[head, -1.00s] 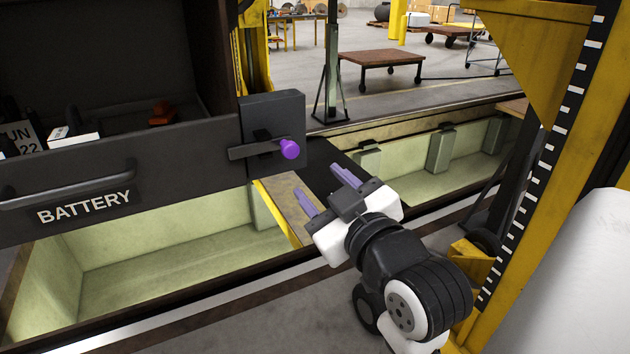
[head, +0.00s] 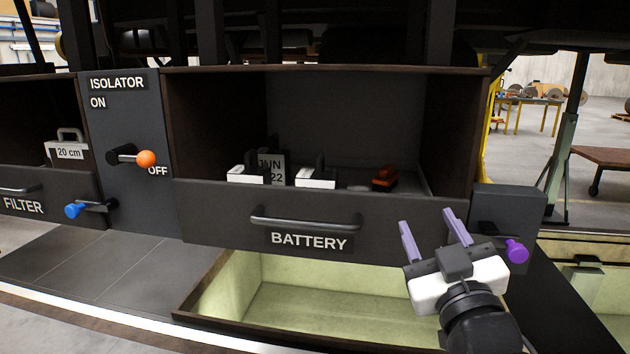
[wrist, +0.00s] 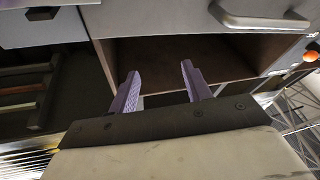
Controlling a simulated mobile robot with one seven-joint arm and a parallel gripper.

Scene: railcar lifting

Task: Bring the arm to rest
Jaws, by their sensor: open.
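My gripper (head: 434,238) is open and empty, with its two purple fingers apart. In the head view it is at the lower right, in front of the right end of the battery box's front panel (head: 215,213). The purple knob (head: 516,251) on its dark block shows just right of the gripper. In the wrist view the open fingers (wrist: 158,85) point toward a dark box opening, with a bar handle (wrist: 262,18) at the upper right. Nothing is between the fingers.
The battery box holds white-topped blocks (head: 315,178) and a red-orange part (head: 384,180). Left are the isolator's orange knob (head: 146,158), a blue knob (head: 73,210) and the filter box (head: 30,203). A pit (head: 330,310) lies below. A brown cart (head: 606,160) stands at the far right.

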